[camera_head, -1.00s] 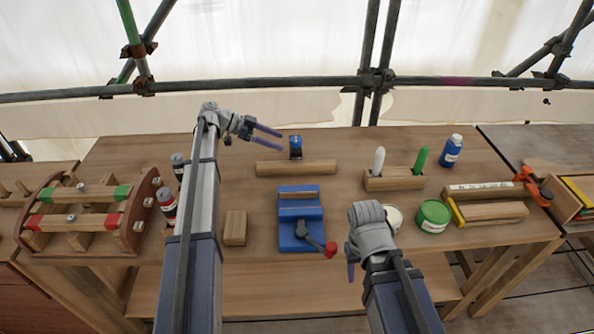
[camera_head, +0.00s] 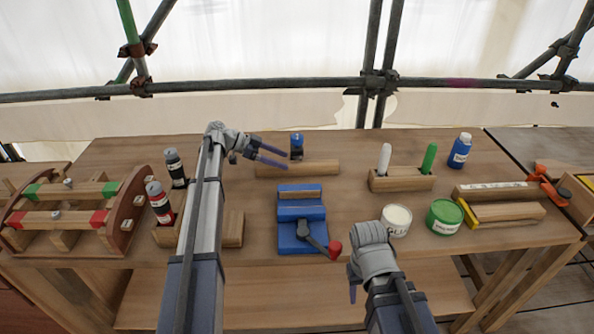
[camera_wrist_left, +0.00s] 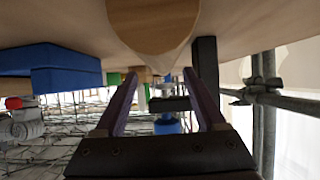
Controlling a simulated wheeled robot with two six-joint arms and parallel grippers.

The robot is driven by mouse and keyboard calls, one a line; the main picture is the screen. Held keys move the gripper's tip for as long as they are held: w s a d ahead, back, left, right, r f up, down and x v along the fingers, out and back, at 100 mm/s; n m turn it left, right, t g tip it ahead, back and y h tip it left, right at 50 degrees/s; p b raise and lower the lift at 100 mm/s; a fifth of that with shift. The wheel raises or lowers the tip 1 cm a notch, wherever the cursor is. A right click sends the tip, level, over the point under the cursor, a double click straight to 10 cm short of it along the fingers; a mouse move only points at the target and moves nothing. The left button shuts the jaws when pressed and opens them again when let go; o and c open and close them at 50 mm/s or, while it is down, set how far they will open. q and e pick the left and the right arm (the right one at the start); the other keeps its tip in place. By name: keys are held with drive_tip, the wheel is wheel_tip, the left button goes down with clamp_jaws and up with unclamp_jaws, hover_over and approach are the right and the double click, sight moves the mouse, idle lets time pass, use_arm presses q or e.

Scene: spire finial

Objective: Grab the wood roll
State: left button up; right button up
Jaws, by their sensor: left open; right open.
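The wood roll (camera_head: 310,168) is a plain brown cylinder lying crosswise on the workbench, behind the blue vise. In the left wrist view its round end (camera_wrist_left: 153,25) shows large, just beyond my left fingertips. My left gripper (camera_head: 286,158) is open and empty. Its fingers point right and overlap the left part of the roll in the head view; I cannot tell whether they touch it. The fingers also show apart in the left wrist view (camera_wrist_left: 163,76). My right gripper (camera_head: 353,284) is open, low at the bench's front edge, its fingers partly hidden by its wrist.
A small blue-topped tool (camera_head: 297,146) stands close behind the roll. The blue vise (camera_head: 301,210) with its red-knobbed handle is in front. A wooden holder (camera_head: 402,182), a white can (camera_head: 396,221) and a green can (camera_head: 444,217) are to the right.

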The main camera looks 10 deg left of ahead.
sight(297, 166)
use_arm(q)
drive_tip(key=shift+x, duration=0.85)
drive_tip(key=b+x, duration=0.3)
drive_tip(key=x, duration=0.1)
drive_tip(key=shift+w+d+f, duration=0.15)
drive_tip(key=shift+w+f, duration=0.05)
drive_tip(key=shift+f, duration=0.2)
drive_tip(key=shift+w+d, duration=0.1)
drive_tip(key=shift+d, duration=0.1)
clamp_jaws()
